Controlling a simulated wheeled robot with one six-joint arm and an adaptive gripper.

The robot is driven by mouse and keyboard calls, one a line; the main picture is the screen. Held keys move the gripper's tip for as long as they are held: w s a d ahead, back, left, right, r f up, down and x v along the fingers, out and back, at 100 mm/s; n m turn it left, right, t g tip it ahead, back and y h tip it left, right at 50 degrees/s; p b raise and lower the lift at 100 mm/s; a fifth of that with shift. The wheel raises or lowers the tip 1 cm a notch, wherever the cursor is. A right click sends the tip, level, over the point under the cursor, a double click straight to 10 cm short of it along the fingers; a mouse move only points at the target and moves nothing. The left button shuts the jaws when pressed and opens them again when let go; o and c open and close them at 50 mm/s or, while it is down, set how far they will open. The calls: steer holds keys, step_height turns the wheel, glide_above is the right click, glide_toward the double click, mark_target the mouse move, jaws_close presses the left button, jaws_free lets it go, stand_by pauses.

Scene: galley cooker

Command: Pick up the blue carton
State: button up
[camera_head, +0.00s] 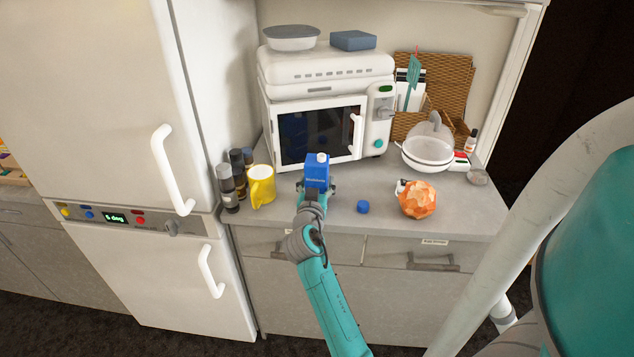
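The blue carton (317,171), a small box with a white cap on top, is upright over the counter in front of the microwave. My gripper (318,188) is at its lower part, with dark finger parts showing at its left and right sides. The carton's base is hidden by my gripper and wrist. I cannot tell whether the fingers press on the carton or stand apart from it, nor whether it rests on the counter or is lifted.
A yellow mug (261,187) and dark-capped bottles (227,188) stand left. A small blue object (362,207) and an orange crumpled ball (417,200) lie right. The microwave (318,125) is behind, a white strainer-like bowl (428,153) at back right. The counter (460,210) is clear at front right.

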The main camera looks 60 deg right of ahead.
steer(key=c, duration=0.9)
step_height(320, 180, up, 28)
steer(key=shift+r, duration=0.1)
